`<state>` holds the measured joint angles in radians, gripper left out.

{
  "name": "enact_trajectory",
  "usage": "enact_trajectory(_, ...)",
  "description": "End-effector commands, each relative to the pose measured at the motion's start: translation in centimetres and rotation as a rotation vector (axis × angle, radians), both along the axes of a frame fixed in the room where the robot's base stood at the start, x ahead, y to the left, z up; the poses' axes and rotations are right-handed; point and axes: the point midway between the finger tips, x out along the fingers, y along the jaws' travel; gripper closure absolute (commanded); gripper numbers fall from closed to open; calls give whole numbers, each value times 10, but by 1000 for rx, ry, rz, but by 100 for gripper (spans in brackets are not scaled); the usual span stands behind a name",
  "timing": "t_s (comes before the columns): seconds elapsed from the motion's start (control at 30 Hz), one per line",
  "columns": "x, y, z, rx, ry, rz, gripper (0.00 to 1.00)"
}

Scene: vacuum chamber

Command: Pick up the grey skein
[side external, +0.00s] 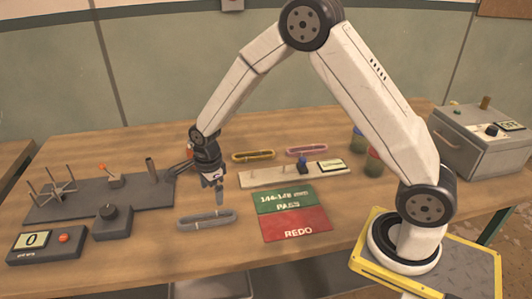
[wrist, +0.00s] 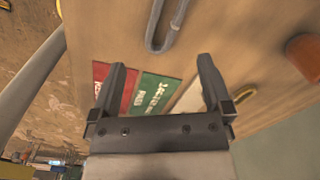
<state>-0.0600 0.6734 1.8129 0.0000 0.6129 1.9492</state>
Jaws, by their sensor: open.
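The grey skein (side external: 207,225) is an oblong loop lying flat on the wooden table, in front of the dark plate and left of the red REDO area. In the wrist view, one rounded end and both strands of the grey skein (wrist: 152,30) show at the top; the rest is cut off by the frame edge. My gripper (side external: 217,187) points down, a little above and behind the skein, apart from it. In the wrist view my gripper (wrist: 162,65) has its fingers spread wide with nothing between them, and the skein lies beyond the fingertips.
A green PASS area (side external: 285,199) and red REDO area (side external: 297,225) lie to the right. Behind are a yellow skein (side external: 252,156), a pink skein (side external: 305,150) and a pale gauge strip (side external: 270,179). A dark plate with a pegged winder (side external: 55,190) stands left, with a counter box (side external: 45,243).

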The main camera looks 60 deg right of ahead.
Motion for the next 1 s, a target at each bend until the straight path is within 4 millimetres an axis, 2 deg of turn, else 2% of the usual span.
enact_trajectory(0.2, 19, 6, -21, 6, 29, -271, 0)
enact_trajectory(0.4, 27, 8, -31, 7, 42, -411, 0)
enact_trajectory(0.67, 29, 9, -33, 7, 43, -439, 0)
enact_trajectory(1.0, 28, 9, -57, 6, 44, -437, 0)
